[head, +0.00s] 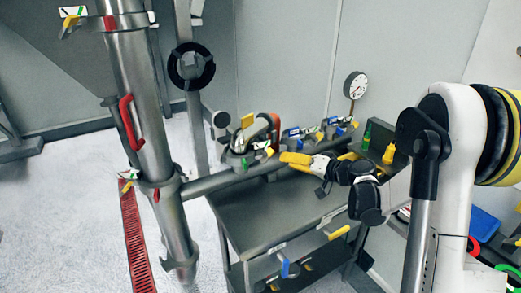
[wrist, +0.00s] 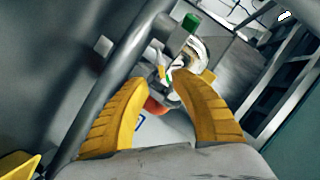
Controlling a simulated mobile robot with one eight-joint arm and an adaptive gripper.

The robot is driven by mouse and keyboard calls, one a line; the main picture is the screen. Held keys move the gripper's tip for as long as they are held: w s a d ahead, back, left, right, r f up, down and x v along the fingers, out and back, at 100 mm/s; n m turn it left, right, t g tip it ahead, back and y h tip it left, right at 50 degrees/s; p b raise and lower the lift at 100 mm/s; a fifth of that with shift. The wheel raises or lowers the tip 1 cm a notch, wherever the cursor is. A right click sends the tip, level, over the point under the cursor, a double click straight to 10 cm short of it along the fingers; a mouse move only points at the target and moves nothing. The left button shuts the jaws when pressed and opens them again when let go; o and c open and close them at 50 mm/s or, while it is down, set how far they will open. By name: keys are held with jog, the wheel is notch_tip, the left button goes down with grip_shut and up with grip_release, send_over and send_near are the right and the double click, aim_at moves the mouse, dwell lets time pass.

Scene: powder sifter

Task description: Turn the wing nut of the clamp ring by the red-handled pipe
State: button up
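A tall vertical steel pipe with a red handle (head: 131,122) stands at the left of the head view. A clamp ring (head: 160,187) sits around it below the handle; a small wing nut with yellow and green parts (head: 128,179) shows at its left side. Another clamp with a yellow piece (head: 72,18) is higher up. My gripper (head: 284,160) is right of the pipe, above the bench and well apart from the clamp ring. In the wrist view its yellow fingers (wrist: 160,85) are spread, with no held object visible. The wing nut cannot be clearly identified there.
A horizontal pipe (head: 213,182) runs from the clamp area toward the bench (head: 250,220). Valves and fittings (head: 242,152) crowd its far end. A gauge (head: 355,85) and green and yellow bottles (head: 388,152) stand behind my arm.

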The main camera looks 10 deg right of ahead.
aim_at(268, 155)
jog(key=b+x, duration=0.2)
jog(key=x, duration=0.8)
jog(key=shift+a+b, duration=0.15)
jog(key=shift+b, duration=0.15)
grip_shut()
